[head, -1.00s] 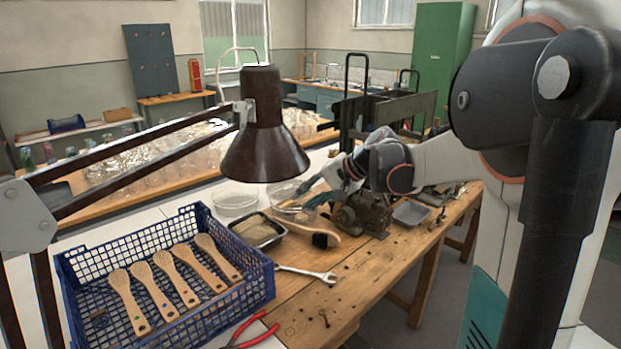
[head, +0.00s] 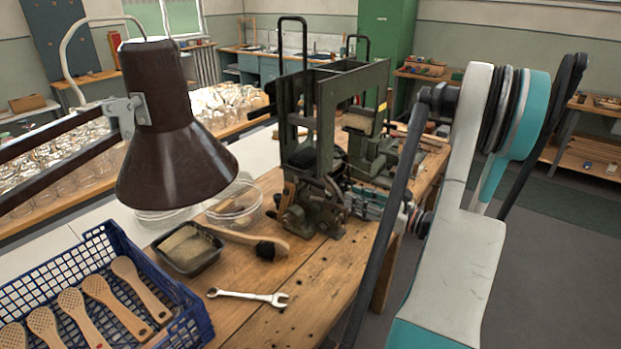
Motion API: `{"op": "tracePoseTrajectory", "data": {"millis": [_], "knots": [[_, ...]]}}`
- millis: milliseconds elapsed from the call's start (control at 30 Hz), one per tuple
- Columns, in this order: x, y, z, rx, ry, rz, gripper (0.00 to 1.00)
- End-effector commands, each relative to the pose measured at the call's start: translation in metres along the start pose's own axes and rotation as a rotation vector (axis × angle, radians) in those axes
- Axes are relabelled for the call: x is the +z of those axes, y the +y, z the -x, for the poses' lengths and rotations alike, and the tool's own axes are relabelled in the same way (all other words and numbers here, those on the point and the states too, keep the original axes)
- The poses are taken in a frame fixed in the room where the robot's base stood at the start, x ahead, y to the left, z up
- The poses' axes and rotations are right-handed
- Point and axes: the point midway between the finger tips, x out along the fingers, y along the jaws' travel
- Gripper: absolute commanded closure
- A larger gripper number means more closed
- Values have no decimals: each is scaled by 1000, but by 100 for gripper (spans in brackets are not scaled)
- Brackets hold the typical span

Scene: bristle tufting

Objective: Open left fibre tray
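The tufting machine (head: 328,115) stands on the wooden bench, with tall dark metal plates and black looped handles behind. I cannot tell for sure which of its parts is the left fibre tray, or whether that tray is open. My gripper (head: 362,200) shows small, with grey and teal parts, low at the machine's right side. The machine and my arm partly hide it. I cannot see whether its fingers touch anything or how far apart they are. A black tray of tan fibre (head: 190,262) lies on the bench left of the machine.
A brush with a wooden handle (head: 236,235), a clear dish (head: 236,212) and a wrench (head: 246,295) lie near the machine. A brown lamp (head: 172,170) hangs at left above a blue crate (head: 190,326) of wooden brush bodies. Floor is clear at right.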

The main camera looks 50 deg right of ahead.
Motion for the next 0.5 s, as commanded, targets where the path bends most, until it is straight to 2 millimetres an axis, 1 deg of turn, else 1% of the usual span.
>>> {"op": "tracePoseTrajectory", "data": {"millis": [67, 167, 267, 500], "knots": [[0, 0, -3, -1, -3, -7, 77], [-1, 1, -14, 1, -3, -7, 77], [-1, 2, -32, 3, -2, -6, 77], [-2, 1, -80, 3, -2, -5, 77]]}}
